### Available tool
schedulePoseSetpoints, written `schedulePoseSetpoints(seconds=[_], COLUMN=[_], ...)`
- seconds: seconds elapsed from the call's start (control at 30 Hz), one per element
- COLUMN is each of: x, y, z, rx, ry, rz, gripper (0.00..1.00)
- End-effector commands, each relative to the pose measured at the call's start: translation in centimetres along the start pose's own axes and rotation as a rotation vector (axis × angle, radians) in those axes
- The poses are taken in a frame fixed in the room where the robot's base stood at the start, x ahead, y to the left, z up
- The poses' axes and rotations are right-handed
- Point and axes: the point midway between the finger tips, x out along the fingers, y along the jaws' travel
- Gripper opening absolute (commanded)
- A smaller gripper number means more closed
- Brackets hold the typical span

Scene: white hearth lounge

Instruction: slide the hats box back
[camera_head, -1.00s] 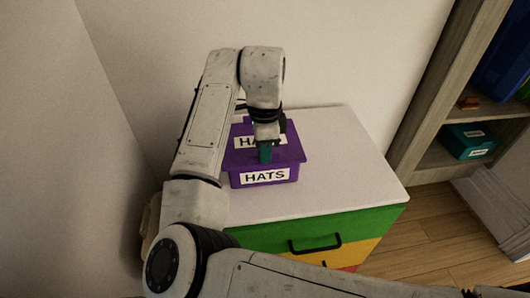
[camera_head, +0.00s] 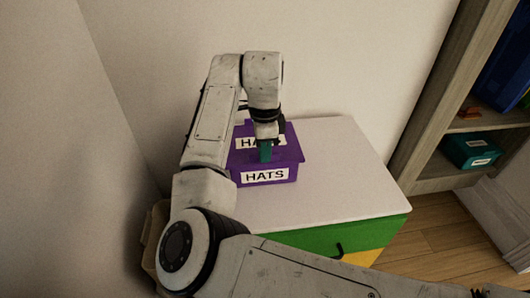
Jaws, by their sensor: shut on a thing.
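The purple hats box (camera_head: 288,172) sits on the white top of a dresser (camera_head: 340,185), toward the back near the wall. It has white labels reading HATS on its front and on its lid. My gripper (camera_head: 265,155) points down over the middle of the box, at its lid. It is shut on a teal piece (camera_head: 265,152) at the lid, which looks like a handle. My wrist hides part of the lid and its label. I cannot tell how far the box's back is from the wall.
The dresser top is clear to the right and in front of the box. A green drawer front with a dark handle (camera_head: 339,250) is below. A wooden shelf (camera_head: 440,130) with a teal box (camera_head: 472,150) stands at the right. Walls close in behind and at left.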

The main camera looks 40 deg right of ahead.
Motion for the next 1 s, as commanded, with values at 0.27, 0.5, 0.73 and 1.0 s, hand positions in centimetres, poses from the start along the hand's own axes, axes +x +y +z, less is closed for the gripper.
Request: schedulePoseSetpoints(seconds=[0.27,0.5,0.73,1.0], x=[0.0,0.0,0.0,0.0], y=[-1.1,-1.9,-2.8,-3.7], z=[0.0,0.0,0.0,0.0], rx=[0.0,0.0,0.0,-0.001], ry=[0.0,-0.001,-0.001,-0.001], rz=[0.0,-0.001,-0.002,0.0], gripper=[0.0,0.0,0.0,0.0])
